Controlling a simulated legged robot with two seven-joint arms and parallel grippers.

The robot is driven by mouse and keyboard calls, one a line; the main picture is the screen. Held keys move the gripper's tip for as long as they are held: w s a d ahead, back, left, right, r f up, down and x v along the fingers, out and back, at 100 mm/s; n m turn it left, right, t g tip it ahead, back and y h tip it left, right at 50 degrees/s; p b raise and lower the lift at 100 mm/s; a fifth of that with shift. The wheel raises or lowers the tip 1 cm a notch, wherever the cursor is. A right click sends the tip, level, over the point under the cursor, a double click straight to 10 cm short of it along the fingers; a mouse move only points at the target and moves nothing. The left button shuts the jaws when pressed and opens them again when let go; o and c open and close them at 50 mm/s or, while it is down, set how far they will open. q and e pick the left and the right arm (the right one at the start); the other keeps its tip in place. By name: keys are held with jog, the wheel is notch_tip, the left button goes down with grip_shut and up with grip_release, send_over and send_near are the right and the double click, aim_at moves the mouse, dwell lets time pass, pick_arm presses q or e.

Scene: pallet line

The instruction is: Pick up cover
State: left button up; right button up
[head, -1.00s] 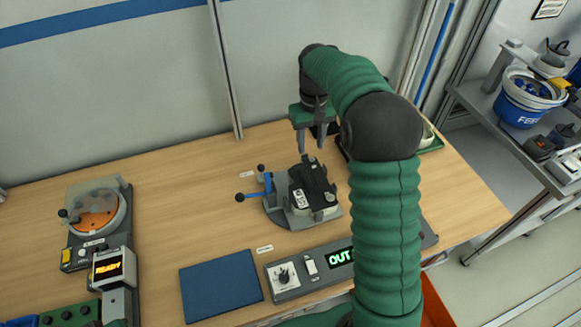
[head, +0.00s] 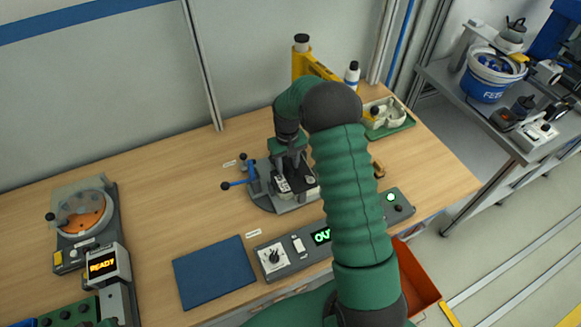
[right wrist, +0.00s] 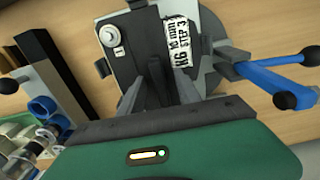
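The cover, a dark plate with a white label and a round light knob, sits on the round grey fixture (head: 268,203). The cover (right wrist: 142,33) fills the upper middle of the right wrist view, its label reading "STEP 3". My right gripper (head: 292,170) is low over the cover in the head view. In the right wrist view my right gripper (right wrist: 160,85) has its fingers apart, on either side of a dark upright ridge on the cover. I cannot tell whether they touch it. My left gripper is not in view.
Blue clamp levers (head: 236,184) with black knobs stick out left of the fixture. A control box (head: 290,257) and a blue mat (head: 214,272) lie in front. A yellow stand (head: 303,66) and green tray (head: 392,128) are behind right.

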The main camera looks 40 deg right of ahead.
jog(key=shift+w+a, duration=0.1)
jog(key=shift+a, duration=0.1)
jog(key=shift+c, duration=2.9)
jog(key=shift+d, duration=0.25)
jog(key=shift+c, duration=1.2)
jog(key=shift+d+f, duration=0.1)
jog(key=shift+d, duration=0.25)
grip_shut()
jog(key=shift+a, duration=0.3)
jog(key=shift+r, duration=0.55)
jog(key=shift+d+r+b, duration=0.25)
jog(key=shift+r+b, duration=0.4)
jog(key=shift+r, duration=0.5)
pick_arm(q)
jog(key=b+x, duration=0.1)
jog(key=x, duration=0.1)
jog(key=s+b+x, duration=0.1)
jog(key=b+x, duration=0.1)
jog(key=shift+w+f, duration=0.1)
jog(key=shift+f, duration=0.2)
pick_arm(e)
jog(key=s+a+r, duration=0.1)
jog(key=s+a, duration=0.8)
jog(key=s, duration=0.4)
jog(key=shift+a+r, duration=0.35)
jog(key=shift+a, duration=0.05)
